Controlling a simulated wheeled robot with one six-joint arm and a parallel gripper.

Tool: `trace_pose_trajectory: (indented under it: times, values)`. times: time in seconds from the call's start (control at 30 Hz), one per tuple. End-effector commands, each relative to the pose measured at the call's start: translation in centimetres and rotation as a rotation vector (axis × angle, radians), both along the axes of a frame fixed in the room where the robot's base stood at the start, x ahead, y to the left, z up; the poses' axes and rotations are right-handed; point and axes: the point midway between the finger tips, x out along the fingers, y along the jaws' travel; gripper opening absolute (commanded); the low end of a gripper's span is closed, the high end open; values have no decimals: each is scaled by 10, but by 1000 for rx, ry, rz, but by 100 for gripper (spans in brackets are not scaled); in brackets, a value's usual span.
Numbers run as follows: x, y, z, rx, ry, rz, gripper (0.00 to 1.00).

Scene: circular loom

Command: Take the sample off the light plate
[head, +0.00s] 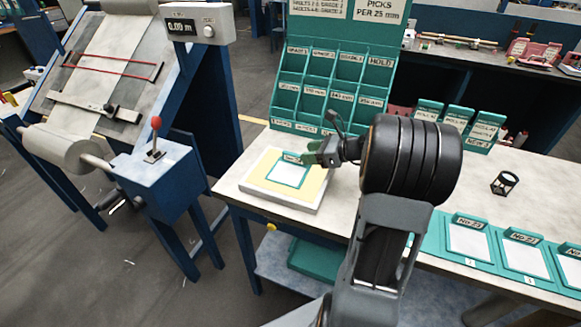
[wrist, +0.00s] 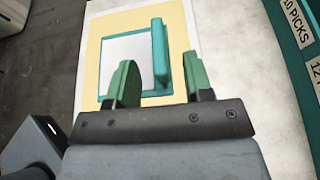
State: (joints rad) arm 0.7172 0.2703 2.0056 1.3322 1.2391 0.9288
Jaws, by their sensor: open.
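The light plate (head: 311,190) is a pale yellow panel with a white border on the near left corner of the table. It also shows in the wrist view (wrist: 92,75). The sample (head: 287,174) is a white square in a teal frame, lying on the plate. In the wrist view the sample (wrist: 124,52) has a raised teal tab (wrist: 161,55) along its right side. My gripper (head: 314,153) is above the plate at the tab edge. In the wrist view my gripper (wrist: 160,82) is open, its green fingers on either side of the tab's line. I cannot tell whether they touch it.
A teal rack (head: 335,75) with labelled pockets stands behind the plate. Framed white cards (head: 468,240) lie along the front right. A small black cup-like object (head: 504,183) stands on the table.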

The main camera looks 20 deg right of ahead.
Motion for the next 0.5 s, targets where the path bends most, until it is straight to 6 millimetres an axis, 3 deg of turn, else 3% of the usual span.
trace_pose_trajectory:
  times: [0.5]
  values:
    - [33, 34, -18, -1, 2, 3, 47]
